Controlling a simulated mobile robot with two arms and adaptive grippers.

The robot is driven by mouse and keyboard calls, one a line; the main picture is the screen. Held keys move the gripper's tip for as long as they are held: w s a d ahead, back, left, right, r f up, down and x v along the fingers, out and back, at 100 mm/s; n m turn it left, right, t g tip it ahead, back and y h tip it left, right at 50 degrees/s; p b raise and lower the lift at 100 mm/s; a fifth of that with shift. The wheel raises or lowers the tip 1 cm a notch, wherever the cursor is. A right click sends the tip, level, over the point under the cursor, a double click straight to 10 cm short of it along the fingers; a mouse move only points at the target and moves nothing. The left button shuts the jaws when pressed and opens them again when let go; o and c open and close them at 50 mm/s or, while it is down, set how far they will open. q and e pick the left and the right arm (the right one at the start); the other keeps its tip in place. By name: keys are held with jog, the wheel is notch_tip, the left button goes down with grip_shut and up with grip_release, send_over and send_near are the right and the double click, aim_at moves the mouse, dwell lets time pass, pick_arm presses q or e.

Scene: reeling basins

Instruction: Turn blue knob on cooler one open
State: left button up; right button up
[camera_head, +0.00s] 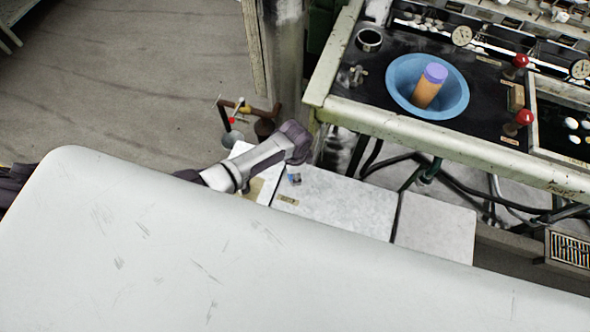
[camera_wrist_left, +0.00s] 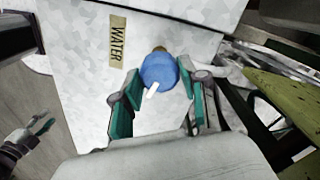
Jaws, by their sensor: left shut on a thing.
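The blue knob (camera_wrist_left: 158,70) has a short white pointer that faces down and slightly left in the left wrist view. In the head view my left gripper (camera_head: 293,165) reaches down over a pale box top (camera_head: 340,205), with a bit of the blue knob (camera_head: 295,180) showing below. My right gripper (camera_wrist_left: 40,128) seems to show small at the left wrist view's edge; its opening is unclear.
A reeling bench's pale front rail (camera_head: 450,140) runs right of my left arm. It carries a blue basin (camera_head: 400,75) holding an orange, purple-topped cylinder (camera_head: 427,88) and red knobs (camera_head: 525,117). Dark hoses hang below. Pipework (camera_head: 237,108) stands left of the arm.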

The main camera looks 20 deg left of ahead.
pick_arm(q)
jog(key=shift+n+p, duration=0.5)
jog(key=shift+n, duration=1)
jog(key=o, duration=1.1)
jog(key=shift+o, duration=0.2)
jog(key=shift+r, duration=0.1)
notch_tip(320, 180, up, 12)
